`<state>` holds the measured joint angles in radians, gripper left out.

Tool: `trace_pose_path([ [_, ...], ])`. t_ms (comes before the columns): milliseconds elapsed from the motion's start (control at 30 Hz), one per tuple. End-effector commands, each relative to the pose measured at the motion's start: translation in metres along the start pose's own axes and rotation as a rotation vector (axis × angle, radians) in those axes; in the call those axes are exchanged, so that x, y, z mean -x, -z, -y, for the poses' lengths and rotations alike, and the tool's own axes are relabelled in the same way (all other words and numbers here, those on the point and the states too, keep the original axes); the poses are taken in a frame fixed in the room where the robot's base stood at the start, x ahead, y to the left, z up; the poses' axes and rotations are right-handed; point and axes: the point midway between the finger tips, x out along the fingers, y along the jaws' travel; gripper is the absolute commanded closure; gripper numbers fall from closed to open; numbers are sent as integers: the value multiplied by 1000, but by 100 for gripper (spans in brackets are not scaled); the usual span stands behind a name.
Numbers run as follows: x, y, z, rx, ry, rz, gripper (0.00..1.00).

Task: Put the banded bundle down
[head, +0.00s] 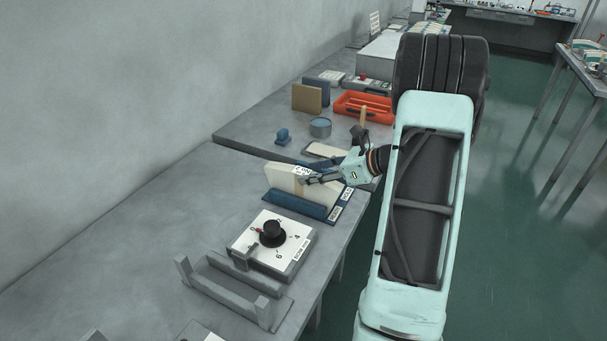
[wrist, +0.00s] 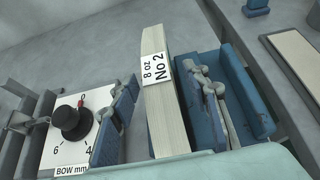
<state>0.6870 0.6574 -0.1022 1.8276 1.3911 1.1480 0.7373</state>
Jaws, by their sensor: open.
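The banded bundle (head: 284,178) is a thick cream stack standing on edge at a blue rack (head: 300,206) on the grey bench. In the wrist view the bundle (wrist: 165,115) shows a white band reading "8 oz No 2". My gripper (head: 305,179) is at the bundle's near end. In the wrist view my gripper (wrist: 160,110) is open, one finger on each side of the bundle, with gaps visible beside it. The bundle's lower edge is hidden, so I cannot tell exactly how it meets the rack floor.
A white bow gauge with a black knob (head: 272,234) stands in front of the rack, and a grey cradle (head: 235,289) nearer still. Behind are a blue stamp-like block (head: 283,136), a blue tin (head: 320,127) and an orange tray (head: 362,106). Bench beside the wall is clear.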

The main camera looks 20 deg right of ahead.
Motion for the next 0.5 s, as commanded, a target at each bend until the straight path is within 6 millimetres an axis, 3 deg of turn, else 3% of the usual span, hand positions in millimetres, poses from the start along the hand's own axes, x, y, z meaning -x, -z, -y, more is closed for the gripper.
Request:
trace_pose_path([
  [200,49,0,1,0,3,-1,57],
  [500,81,0,0,0,1,-1,57],
])
